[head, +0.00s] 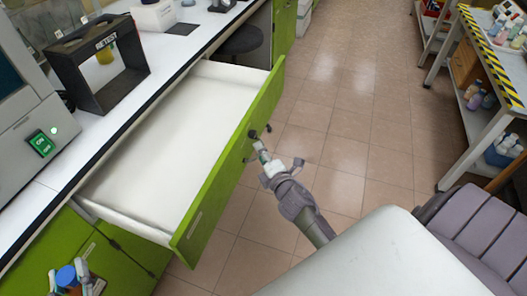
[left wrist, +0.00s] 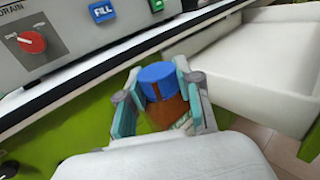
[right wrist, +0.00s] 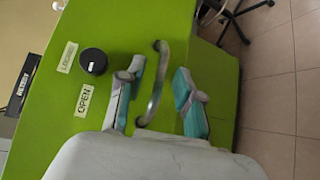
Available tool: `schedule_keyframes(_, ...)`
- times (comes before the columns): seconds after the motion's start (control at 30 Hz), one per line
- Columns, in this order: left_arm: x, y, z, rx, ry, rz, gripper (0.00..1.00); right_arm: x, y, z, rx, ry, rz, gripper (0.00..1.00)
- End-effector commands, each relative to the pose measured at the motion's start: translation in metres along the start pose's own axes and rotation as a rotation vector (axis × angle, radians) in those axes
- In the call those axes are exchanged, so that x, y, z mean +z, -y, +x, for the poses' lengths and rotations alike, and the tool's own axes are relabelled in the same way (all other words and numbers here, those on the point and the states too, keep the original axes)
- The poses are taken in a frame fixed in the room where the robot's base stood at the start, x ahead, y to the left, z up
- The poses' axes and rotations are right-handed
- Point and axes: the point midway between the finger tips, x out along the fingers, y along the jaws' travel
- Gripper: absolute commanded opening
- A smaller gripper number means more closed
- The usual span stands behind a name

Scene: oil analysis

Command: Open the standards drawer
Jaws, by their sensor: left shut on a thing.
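The drawer (head: 165,135) is pulled far out of the bench, with a green front and an empty white interior. Its front fills much of the right wrist view (right wrist: 120,30), with a curved metal handle (right wrist: 155,85). My right gripper (head: 262,153) is at the outer face of this front. In the right wrist view its fingers (right wrist: 158,80) are apart, one on each side of the handle, with visible room on the right. My left gripper (left wrist: 158,75) is shut on an amber bottle (left wrist: 170,110) with a blue cap, left of the drawer.
A black lock knob (right wrist: 93,61) sits between labels reading LOCKED and OPEN. A dark RETEST box (head: 95,98) and a machine with a green switch (head: 40,144) stand on the bench. A yellow-black edged table (head: 490,60) is at the right. The tiled floor (head: 345,90) between is clear.

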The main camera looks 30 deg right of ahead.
Motion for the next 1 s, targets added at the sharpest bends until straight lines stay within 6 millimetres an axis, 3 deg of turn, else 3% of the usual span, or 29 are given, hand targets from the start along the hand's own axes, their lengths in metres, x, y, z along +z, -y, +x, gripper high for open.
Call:
schedule_keyframes(0.17, 0.001, 0.000, 0.000, 0.000, 0.001, 0.000, 0.00, 0.000, 0.001, -0.018, -0.003, 0.000, 0.000, 0.35)
schedule_keyframes(0.6, 0.001, 0.000, 0.000, 0.000, 0.001, 0.000, 0.00, 0.000, 0.001, -0.104, -0.003, 0.001, 0.002, 0.35)
schedule_keyframes(0.8, 0.001, 0.000, 0.000, 0.000, 0.001, 0.000, 0.00, 0.000, 0.000, -0.119, -0.001, 0.000, 0.000, 0.35)
schedule_keyframes(1.0, 0.001, 0.000, 0.000, 0.000, 0.001, 0.000, 0.00, 0.000, 0.000, -0.120, -0.001, 0.000, -0.001, 0.35)
